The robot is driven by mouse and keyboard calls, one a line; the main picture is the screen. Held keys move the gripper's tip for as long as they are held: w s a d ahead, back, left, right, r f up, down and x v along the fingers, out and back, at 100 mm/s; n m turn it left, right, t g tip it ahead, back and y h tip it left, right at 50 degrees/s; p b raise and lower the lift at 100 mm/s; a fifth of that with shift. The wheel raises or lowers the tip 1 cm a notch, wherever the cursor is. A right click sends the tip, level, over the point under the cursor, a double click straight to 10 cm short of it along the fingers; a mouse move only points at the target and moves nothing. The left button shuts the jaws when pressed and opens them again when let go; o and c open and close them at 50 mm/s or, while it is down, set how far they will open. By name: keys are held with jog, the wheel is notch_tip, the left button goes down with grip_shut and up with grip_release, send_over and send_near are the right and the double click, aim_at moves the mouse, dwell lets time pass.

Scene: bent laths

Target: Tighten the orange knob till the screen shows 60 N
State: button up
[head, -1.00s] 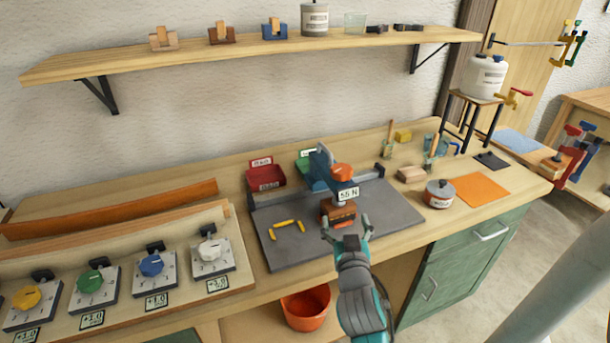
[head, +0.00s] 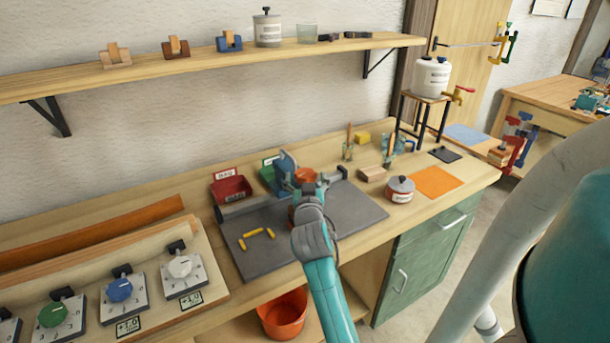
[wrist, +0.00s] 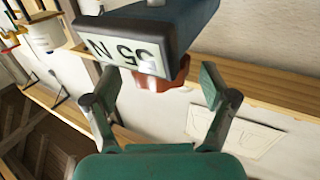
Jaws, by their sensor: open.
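In the wrist view the knob (wrist: 168,76) is partly hidden behind the screen (wrist: 122,55), which appears upside down and reads 55 N. My gripper (head: 309,188) is in front of the knob in the head view and hides the screen there. In the wrist view my gripper (wrist: 160,88) is open, with one finger on each side of the knob in the picture. A gap shows beside each finger; I see no contact.
The grey board (head: 355,205) holds several yellow pieces (head: 257,236) left of the clamp. The shelf (head: 200,66) runs above. An orange mat (head: 436,181) is clear.

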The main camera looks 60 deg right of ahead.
jog(key=shift+x, duration=1.05)
jog(key=c, duration=1.2)
jog(key=shift+m+g+h, duration=0.5)
jog(key=shift+m+g, duration=0.1)
jog(key=shift+g, duration=0.2)
jog(key=o, duration=1.2)
